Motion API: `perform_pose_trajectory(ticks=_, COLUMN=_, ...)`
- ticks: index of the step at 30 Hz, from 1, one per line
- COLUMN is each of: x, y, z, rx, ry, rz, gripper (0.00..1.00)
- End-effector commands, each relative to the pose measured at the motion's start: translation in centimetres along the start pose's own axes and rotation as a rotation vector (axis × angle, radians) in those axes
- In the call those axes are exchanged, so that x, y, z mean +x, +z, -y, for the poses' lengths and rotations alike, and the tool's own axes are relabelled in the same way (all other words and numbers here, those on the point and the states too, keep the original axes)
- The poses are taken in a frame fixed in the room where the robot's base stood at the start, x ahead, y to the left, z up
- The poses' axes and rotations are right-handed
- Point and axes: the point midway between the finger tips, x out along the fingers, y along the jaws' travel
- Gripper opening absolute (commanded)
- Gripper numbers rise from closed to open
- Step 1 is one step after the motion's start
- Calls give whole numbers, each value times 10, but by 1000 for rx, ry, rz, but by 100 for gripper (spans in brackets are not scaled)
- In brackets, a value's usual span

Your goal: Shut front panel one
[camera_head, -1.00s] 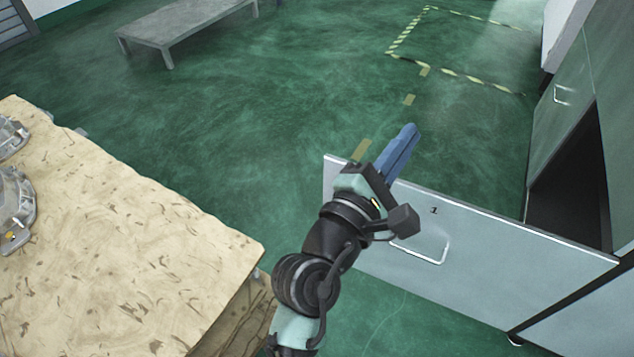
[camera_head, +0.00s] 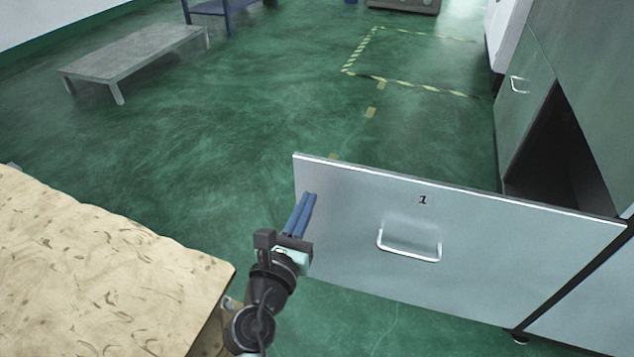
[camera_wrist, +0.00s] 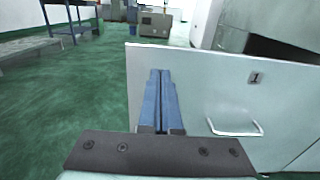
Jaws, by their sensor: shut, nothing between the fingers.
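Front panel one (camera_head: 470,235) is a pale grey door marked "1", standing wide open from the cabinet at the right. Its silver handle (camera_head: 410,248) is on the face toward me. The panel also fills the right of the wrist view (camera_wrist: 215,85), with the handle (camera_wrist: 235,130) below the number. My gripper (camera_head: 308,198) has blue fingers, shut and empty. It is in front of the panel near its free left edge, left of the handle. In the wrist view the fingers (camera_wrist: 160,75) overlap the panel's left part; I cannot tell whether they touch it.
A worn wooden table (camera_head: 90,275) stands at the lower left, close to my arm. The cabinet's dark opening (camera_head: 555,150) is behind the panel at right. A low grey bench (camera_head: 135,55) stands far left. Green floor between is clear.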

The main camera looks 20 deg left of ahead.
Motion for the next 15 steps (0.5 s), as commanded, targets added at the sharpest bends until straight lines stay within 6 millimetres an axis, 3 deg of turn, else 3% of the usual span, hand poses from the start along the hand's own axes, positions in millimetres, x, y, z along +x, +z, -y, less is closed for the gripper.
perform_pose_trajectory(ticks=6, x=40, y=-2, z=0, rx=2, ry=0, rz=3, gripper=0)
perform_pose_trajectory(ticks=15, x=68, y=-1, z=0, rx=3, ry=0, rz=1, gripper=0)
